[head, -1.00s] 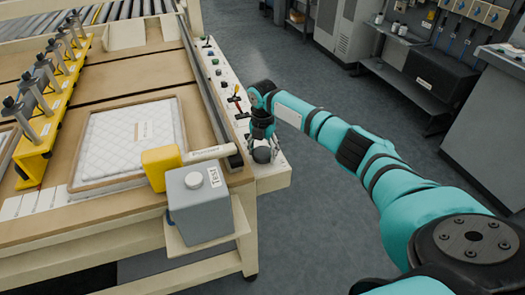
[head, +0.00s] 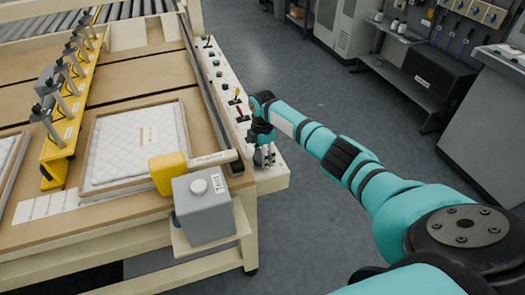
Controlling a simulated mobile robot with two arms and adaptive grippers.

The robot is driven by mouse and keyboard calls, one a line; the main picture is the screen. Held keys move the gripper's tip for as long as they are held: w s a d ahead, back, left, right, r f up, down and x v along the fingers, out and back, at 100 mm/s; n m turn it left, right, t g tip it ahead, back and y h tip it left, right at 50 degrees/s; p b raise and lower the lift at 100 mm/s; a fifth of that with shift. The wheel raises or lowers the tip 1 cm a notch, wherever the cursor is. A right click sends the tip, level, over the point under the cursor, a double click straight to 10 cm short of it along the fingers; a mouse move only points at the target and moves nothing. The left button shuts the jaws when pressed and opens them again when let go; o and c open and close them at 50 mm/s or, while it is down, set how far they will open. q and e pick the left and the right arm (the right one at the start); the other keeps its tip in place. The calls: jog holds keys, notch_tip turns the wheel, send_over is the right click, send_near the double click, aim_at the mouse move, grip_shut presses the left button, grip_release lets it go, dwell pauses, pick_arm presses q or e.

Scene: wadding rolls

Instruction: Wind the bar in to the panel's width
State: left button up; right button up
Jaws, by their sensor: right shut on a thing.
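The bar (head: 60,147) is yellow, carries several grey clamp-like heads, and lies lengthwise on the tan table. The white quilted panel (head: 115,160) lies flat in a wooden frame to the right of the bar, with a narrow gap between them. My right gripper (head: 263,155) points down at the near end of the control strip, along the table's right edge. It is shut on what looks like a crank handle, mostly hidden by the fingers. My left gripper is not in view.
A grey box (head: 205,212) with a yellow block (head: 168,172) stands at the table's near right corner. Levers and buttons line the control strip (head: 222,88) beyond my right gripper. Another white padded piece (head: 8,150) shows at the left edge. The floor to the right is clear.

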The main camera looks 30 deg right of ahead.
jog(key=m+p, duration=0.1)
jog(key=m, duration=0.2)
jog(key=shift+r+m+p, duration=0.2)
jog(key=shift+m+p, duration=0.15)
jog(key=shift+m, duration=0.05)
jog(key=m+p, duration=0.1)
jog(key=m, duration=0.2)
jog(key=shift+m, duration=0.3)
jog(key=m+p, duration=0.2)
jog(key=m, duration=0.1)
jog(key=shift+m, duration=0.4)
jog(key=m+p, duration=0.1)
jog(key=m, duration=0.3)
jog(key=m+p, duration=0.1)
jog(key=m, duration=0.3)
jog(key=shift+w, duration=0.1)
jog(key=m, duration=0.4)
jog(key=shift+m, duration=0.3)
jog(key=m+p, duration=0.1)
jog(key=m, duration=0.3)
jog(key=shift+m, duration=1.9)
